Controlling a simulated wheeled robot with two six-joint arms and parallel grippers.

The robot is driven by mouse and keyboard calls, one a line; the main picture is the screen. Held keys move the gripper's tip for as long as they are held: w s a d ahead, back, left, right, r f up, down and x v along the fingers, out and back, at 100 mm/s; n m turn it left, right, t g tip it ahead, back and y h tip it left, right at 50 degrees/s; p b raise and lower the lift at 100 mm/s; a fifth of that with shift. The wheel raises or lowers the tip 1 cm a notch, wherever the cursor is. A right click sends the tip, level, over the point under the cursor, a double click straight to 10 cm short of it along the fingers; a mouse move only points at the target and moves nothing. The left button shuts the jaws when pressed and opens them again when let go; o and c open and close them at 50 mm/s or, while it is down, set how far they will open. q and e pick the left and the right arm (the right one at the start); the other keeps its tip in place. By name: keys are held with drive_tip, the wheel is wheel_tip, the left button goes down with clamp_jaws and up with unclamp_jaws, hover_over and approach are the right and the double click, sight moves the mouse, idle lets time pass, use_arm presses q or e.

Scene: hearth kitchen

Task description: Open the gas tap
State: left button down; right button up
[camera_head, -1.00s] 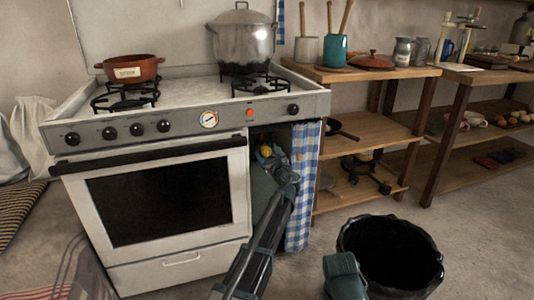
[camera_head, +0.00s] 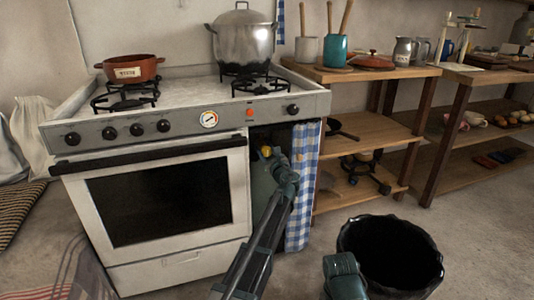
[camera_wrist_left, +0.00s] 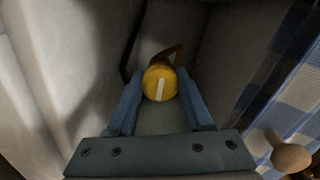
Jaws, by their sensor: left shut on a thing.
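The gas tap is a round yellow knob (camera_wrist_left: 160,83) with a white stripe, in the left wrist view. The stripe runs nearly upright in that picture, leaning slightly right at its top. My left gripper (camera_wrist_left: 158,86) has its two blue fingers on either side of the knob and is shut on it. In the head view the yellow knob (camera_head: 266,151) shows small in the dark opening right of the oven, atop a grey-green gas bottle (camera_head: 261,186). My left gripper (camera_head: 272,158) reaches in there and partly hides it.
A blue-checked curtain (camera_head: 303,185) hangs close right of my left arm. The white stove (camera_head: 150,262) bounds the opening on the left. A black bucket (camera_head: 390,255) stands on the floor at front right. Wooden shelves (camera_head: 380,125) stand further right.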

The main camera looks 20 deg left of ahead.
use_arm(q)
drive_tip(key=shift+n, duration=0.4)
drive_tip(key=n, duration=0.8)
drive_tip(key=shift+f+n, duration=0.1)
drive_tip(key=shift+n, duration=0.2)
drive_tip(key=n, duration=0.4)
drive_tip(key=shift+s+n, duration=0.1)
drive_tip(key=shift+n, duration=2.1)
drive_tip(key=shift+c, duration=1.5)
unclamp_jaws()
drive_tip(key=v, duration=1.3)
drive_tip(key=shift+s+d, duration=0.25)
drive_tip(key=shift+s, duration=0.05)
